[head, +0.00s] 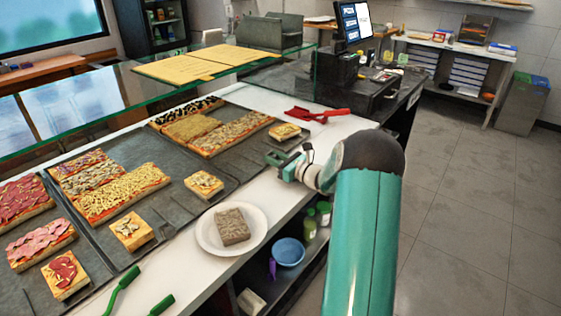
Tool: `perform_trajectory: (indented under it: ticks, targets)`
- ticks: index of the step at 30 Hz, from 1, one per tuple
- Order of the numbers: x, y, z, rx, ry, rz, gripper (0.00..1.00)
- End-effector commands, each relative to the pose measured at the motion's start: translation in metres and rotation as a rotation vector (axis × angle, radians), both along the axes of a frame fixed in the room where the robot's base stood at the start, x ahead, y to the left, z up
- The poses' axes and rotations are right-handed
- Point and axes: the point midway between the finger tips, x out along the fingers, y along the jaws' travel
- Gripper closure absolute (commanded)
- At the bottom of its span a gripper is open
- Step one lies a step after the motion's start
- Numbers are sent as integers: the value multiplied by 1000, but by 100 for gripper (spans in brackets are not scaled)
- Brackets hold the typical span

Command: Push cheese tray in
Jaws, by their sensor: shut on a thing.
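Several dark trays of pizza slabs lie on the white counter. The far tray (243,160) holds slabs topped with dark pieces, yellow cheese and pale pieces, plus one small square slice. My gripper (273,157) is at this tray's near right edge and is shut on it; the exact contact is small and partly hidden by the jaws. The middle tray (172,213) holds a long cheese-topped slab and small slices. Which tray is called the cheese tray is not labelled.
A white plate (204,238) with a square slice sits on the counter's near edge. Red tongs (318,115) lie beyond my gripper; green-handled tongs (122,290) lie at the near left. A glass shelf (120,85) overhangs the counter's far side. Jars and a blue bowl (288,252) stand below.

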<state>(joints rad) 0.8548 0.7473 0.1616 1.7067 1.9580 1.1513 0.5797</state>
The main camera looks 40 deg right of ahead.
Motion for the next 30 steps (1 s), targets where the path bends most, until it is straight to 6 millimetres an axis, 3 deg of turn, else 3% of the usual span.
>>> perform_trajectory:
  ticks: [1,2,5,17,23,30]
  targets:
    - [-1,0,0,0,1,0,100]
    - [-1,0,0,0,1,0,71]
    - [-1,0,0,0,1,0,54]
    - [-8,-3,0,-1,2,-1,54]
    - [-41,-13,0,0,1,-3,54]
    - [-93,-28,0,-1,1,-4,54]
